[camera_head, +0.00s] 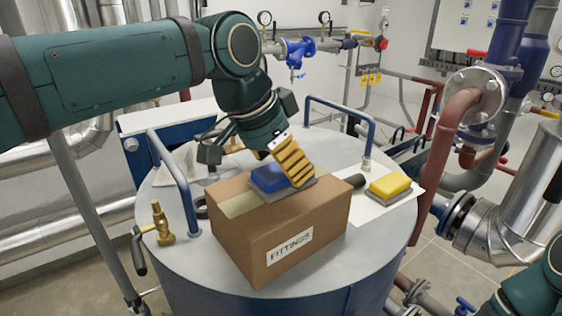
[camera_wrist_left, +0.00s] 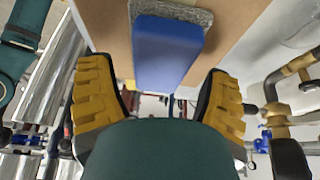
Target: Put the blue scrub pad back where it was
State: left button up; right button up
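The blue scrub pad (camera_head: 268,178), a blue block on a grey scouring layer, lies on top of the cardboard box (camera_head: 290,230) labelled FITTINGS. In the left wrist view the blue pad (camera_wrist_left: 168,48) sits ahead, between the two yellow ridged fingers. My left gripper (camera_head: 298,170) is at the pad's right side in the head view, over the box top. Its fingers stand wide apart with gaps to the pad, so it is open. One finger is mostly hidden in the head view. My right gripper is not in view.
A yellow scrub pad (camera_head: 389,185) lies on a white mat (camera_head: 408,203) right of the box, near a dark cylinder (camera_head: 355,181). All stand on a round grey tank top (camera_head: 185,248) with blue handrails (camera_head: 178,178) and a brass valve (camera_head: 161,224). Pipes surround it.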

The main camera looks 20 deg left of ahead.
pick_arm(q)
jog(key=p+v, duration=0.2)
jog(key=v, duration=1)
jog(key=shift+p, duration=0.3)
